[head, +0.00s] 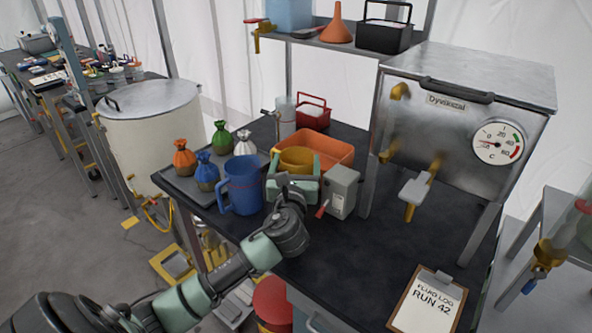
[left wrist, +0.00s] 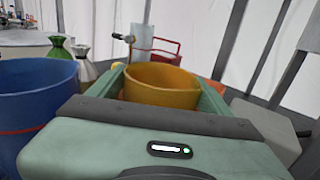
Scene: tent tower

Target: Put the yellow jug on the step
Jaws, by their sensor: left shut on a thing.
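The yellow jug (head: 297,157) is on or just above the dark bench, in front of an orange bin; I cannot tell whether it touches the bench. My left gripper (head: 295,172) is shut on it, with a green finger on each side. In the left wrist view the jug (left wrist: 160,88) looks upright between the fingers (left wrist: 162,80), its round rim showing. The gripper body hides its lower part. A yellow-framed low platform (head: 174,264) on the floor left of the bench may be the step; I cannot tell for sure. My right gripper is not in view.
A blue jug (head: 242,184) stands close left of the gripper, and a grey box with a red lever (head: 342,190) close right. The orange bin (head: 333,146) is behind. Several tied bags (head: 207,170) stand left. The bench front (head: 375,235) is clear up to the clipboard (head: 428,300).

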